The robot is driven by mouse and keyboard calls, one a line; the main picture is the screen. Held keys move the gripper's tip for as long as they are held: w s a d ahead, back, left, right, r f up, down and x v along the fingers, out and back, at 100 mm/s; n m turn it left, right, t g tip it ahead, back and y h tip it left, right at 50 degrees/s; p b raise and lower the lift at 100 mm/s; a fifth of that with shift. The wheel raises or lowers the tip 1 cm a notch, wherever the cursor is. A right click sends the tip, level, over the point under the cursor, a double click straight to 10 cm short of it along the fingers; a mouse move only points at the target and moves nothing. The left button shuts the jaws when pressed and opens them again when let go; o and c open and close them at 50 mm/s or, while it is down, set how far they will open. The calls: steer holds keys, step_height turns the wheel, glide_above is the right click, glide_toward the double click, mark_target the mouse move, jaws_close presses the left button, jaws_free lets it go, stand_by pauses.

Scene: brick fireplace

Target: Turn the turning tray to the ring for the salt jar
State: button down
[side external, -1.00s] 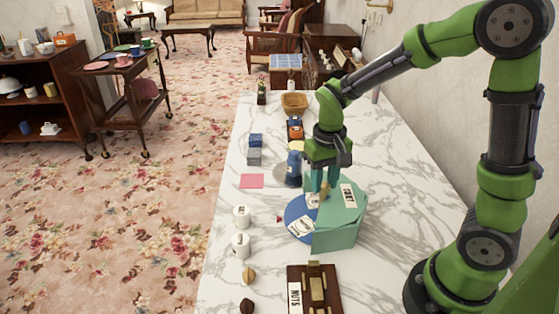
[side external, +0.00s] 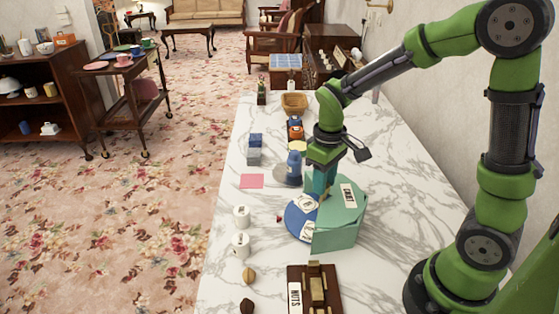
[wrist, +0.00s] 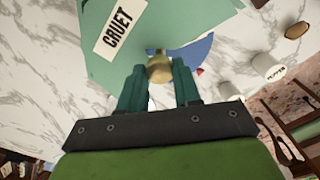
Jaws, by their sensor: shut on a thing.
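The turning tray (side external: 294,219) is a blue disc on the counter with white labels, too small to read. A green cover (side external: 340,232) hides much of it; the wrist view shows the cover's top (wrist: 150,18) with a CRUET label and a small blue part of the tray (wrist: 196,50). My gripper (side external: 320,194) points down at the tray beside the cover. In the wrist view my gripper (wrist: 160,80) is shut on a yellowish knob (wrist: 159,67). Two white jars (side external: 240,230) stand left of the tray; one jar (wrist: 268,66) reads PEPPER in the wrist view.
A blue bottle (side external: 294,166) stands close behind the tray. A pink square (side external: 251,181), blue-grey blocks (side external: 254,150) and a basket (side external: 294,103) lie farther back. A dark NUTS board (side external: 314,289) is at the front. The counter right of the cover is clear.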

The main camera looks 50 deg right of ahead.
steer(key=shift+n, duration=5.7)
steer(key=c, duration=0.8)
jaws_free()
steer(key=shift+r, duration=0.1)
step_height(320, 180, up, 17)
steer(key=shift+f, duration=0.1)
